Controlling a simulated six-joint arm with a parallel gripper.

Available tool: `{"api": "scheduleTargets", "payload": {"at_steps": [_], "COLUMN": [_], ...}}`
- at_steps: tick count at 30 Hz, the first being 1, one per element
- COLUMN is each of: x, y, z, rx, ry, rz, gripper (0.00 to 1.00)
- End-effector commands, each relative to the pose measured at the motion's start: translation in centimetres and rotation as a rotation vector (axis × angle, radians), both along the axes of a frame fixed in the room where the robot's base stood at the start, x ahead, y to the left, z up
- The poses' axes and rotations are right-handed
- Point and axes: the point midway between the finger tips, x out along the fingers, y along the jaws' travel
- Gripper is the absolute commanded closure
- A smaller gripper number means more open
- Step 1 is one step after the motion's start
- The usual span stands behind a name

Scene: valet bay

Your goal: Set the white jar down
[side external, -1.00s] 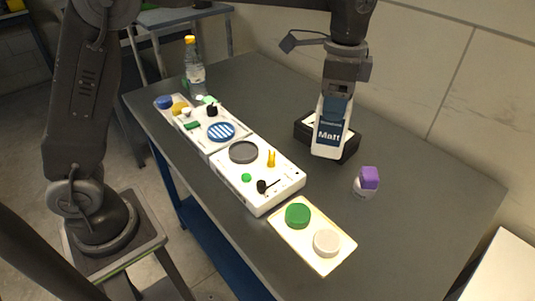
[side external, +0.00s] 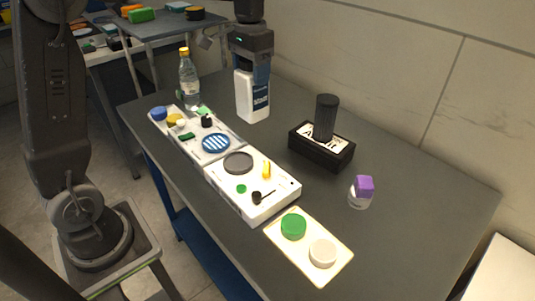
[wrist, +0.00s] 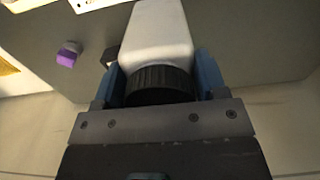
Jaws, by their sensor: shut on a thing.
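The white jar (side external: 252,98) has a blue and white label and stands upright in the side view. My gripper (side external: 254,68) is shut on its top from above. In the wrist view the white jar body (wrist: 159,35) and its black ridged lid (wrist: 160,82) show between the two blue fingers of my gripper (wrist: 160,90). The jar is over the back part of the grey table (side external: 400,195), right of the clear bottle. I cannot tell whether its base touches the table.
A black box (side external: 320,155) holding a black cylinder (side external: 325,118) stands right of the jar. A purple-capped small jar (side external: 361,192) is nearer the front. White panels (side external: 265,205) and a cream tray (side external: 310,245) line the left edge. A clear bottle (side external: 188,80) stands behind them.

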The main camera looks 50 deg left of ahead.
Motion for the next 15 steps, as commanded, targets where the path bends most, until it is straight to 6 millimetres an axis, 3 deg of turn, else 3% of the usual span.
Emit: {"api": "scheduleTargets", "payload": {"at_steps": [3, 8, 11, 15], "x": [0.1, 0.0, 0.3, 1.5], "y": [3.7, 7.1, 7.4, 5.4], "z": [-1.1, -2.1, -2.8, -4.2], "rx": [0.0, 0.0, 0.0, 0.0], "ry": [0.001, 0.0, 0.0, 0.001], "rz": [0.009, 0.004, -0.002, -0.008], "gripper": [0.96, 0.96, 0.96, 0.96]}}
